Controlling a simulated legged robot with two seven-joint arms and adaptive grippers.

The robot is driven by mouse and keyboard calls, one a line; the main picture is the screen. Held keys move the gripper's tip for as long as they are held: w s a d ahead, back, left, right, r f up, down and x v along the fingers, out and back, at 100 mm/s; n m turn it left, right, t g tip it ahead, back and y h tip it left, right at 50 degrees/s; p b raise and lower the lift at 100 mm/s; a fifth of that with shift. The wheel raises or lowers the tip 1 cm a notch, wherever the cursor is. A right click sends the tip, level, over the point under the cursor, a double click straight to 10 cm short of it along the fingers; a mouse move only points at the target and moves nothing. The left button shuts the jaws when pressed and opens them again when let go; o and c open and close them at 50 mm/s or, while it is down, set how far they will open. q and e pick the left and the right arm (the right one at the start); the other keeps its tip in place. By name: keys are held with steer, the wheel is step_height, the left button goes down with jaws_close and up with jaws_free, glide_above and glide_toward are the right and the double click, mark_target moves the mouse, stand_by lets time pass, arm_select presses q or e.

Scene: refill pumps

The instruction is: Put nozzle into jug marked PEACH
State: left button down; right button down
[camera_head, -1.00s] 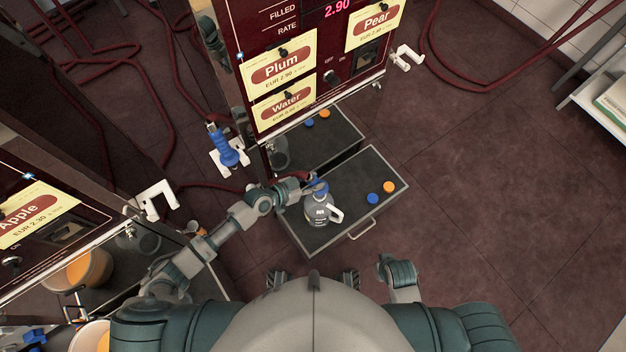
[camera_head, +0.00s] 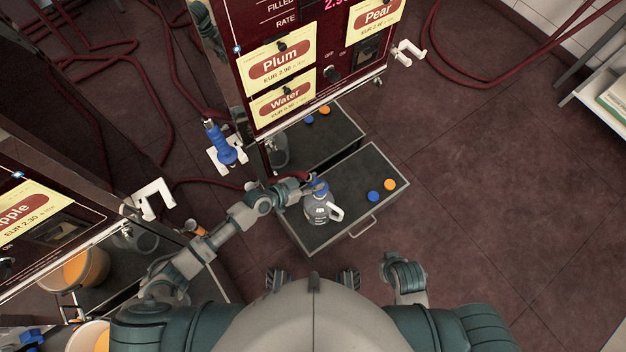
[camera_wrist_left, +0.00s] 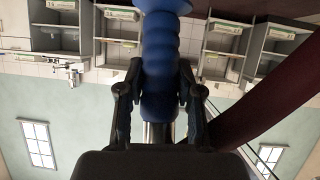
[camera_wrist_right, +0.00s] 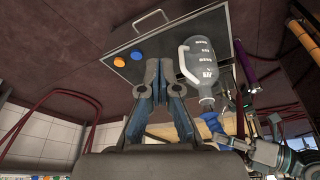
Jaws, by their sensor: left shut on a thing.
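The grey jug (camera_head: 318,212) with a white handle stands on the dark pull-out tray (camera_head: 345,240) under the Plum and Water panel. Its small label is unreadable. My left gripper (camera_head: 312,184) is shut on the blue nozzle (camera_wrist_left: 158,60), close by the jug's mouth. The right wrist view also shows the jug (camera_wrist_right: 200,62) and the blue nozzle (camera_wrist_right: 212,121) at its neck; I cannot tell whether the spout is inside. My right gripper (camera_wrist_right: 160,72) appears with its fingertips together and nothing between them, away from the jug.
Blue (camera_head: 373,197) and orange (camera_head: 390,185) caps lie on the tray right of the jug. Another blue nozzle (camera_head: 222,150) hangs in a white holder on the pump's left side. Dark red hoses cross the floor at the left.

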arm_select(q)
steer(key=shift+f+b, duration=0.55)
steer(key=shift+f, duration=0.1)
steer(key=shift+f+b, duration=0.45)
steer(key=shift+f, duration=0.05)
steer(key=c, duration=0.7)
jaws_free()
arm_select(e)
steer(key=w+a+r+t+y, duration=0.1)
steer(key=w+a+t, duration=0.1)
steer(key=w+t, duration=0.2)
steer(key=w, duration=0.3)
steer(key=shift+a+r, duration=0.2)
steer(key=shift+w, duration=0.1)
